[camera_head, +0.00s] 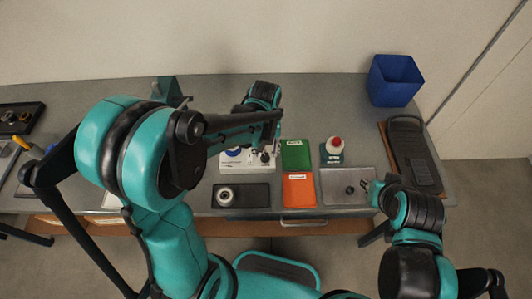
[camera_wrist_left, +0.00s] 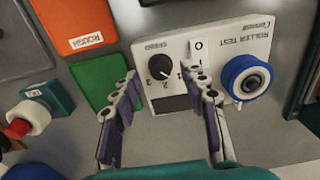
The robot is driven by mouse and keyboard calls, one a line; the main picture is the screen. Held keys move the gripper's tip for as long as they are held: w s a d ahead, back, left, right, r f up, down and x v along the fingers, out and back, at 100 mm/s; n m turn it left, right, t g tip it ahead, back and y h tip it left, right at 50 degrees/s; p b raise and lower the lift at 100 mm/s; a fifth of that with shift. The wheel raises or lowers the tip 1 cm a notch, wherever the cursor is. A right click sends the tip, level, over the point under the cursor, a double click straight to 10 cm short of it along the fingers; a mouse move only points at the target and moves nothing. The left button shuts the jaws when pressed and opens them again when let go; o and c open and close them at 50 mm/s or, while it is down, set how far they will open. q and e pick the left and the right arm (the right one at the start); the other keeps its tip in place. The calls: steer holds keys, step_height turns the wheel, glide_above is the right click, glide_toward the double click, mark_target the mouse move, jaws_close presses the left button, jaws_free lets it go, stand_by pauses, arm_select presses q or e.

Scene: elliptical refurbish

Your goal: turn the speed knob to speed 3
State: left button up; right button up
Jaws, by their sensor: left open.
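The speed knob (camera_wrist_left: 160,67) is a black round dial with a white pointer mark, set in the white roller test panel (camera_wrist_left: 218,48). In the left wrist view its pointer slants toward the lower right; the numbers around it are partly hidden by a finger, so I cannot read the setting. My left gripper (camera_wrist_left: 159,78) is open, its two fingers on either side of the knob in that view; I cannot tell contact. In the head view the panel (camera_head: 232,165) is partly covered by my left arm. My right gripper (camera_head: 367,186) is over the grey tray; its jaws are too small to read.
A blue roller (camera_wrist_left: 246,78) and a switch (camera_wrist_left: 199,48) sit beside the knob. A blue bin (camera_head: 394,80) stands at back right.

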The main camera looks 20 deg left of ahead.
arm_select(q)
steer(key=shift+s+f, duration=0.1)
steer(key=shift+f, duration=0.65)
jaws_close()
